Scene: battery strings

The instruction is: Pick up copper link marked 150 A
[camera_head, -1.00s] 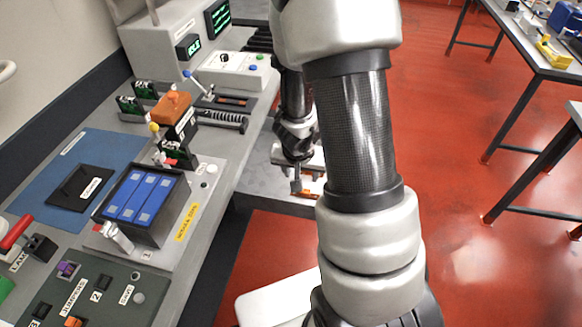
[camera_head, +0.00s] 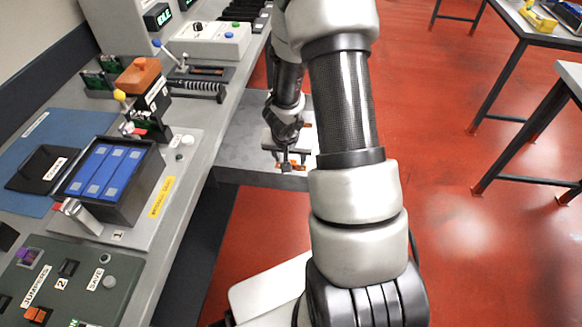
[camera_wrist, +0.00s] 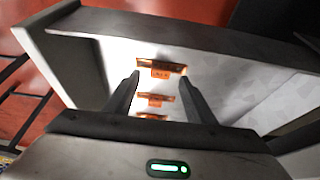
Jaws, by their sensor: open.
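Three copper links lie in a row on a pale grey surface in the wrist view: a far one (camera_wrist: 161,68), a middle one (camera_wrist: 155,100) and a near one (camera_wrist: 151,116), partly hidden by my gripper's body. Each seems to carry a small label, too small to read, so I cannot tell which is marked 150 A. My gripper (camera_wrist: 160,77) is open and empty, its fingertips on either side of the far link in the picture. I cannot tell the height between them. In the head view my gripper (camera_head: 290,163) is over the low grey shelf (camera_head: 235,150), with orange copper showing around it.
The bench on the left holds a blue battery block (camera_head: 110,172), a jumper panel (camera_head: 75,282), an orange-topped device (camera_head: 138,76) and a white control box (camera_head: 208,40). Grey walls edge the pale surface in the wrist view. Red floor is open at right, before other tables (camera_head: 555,110).

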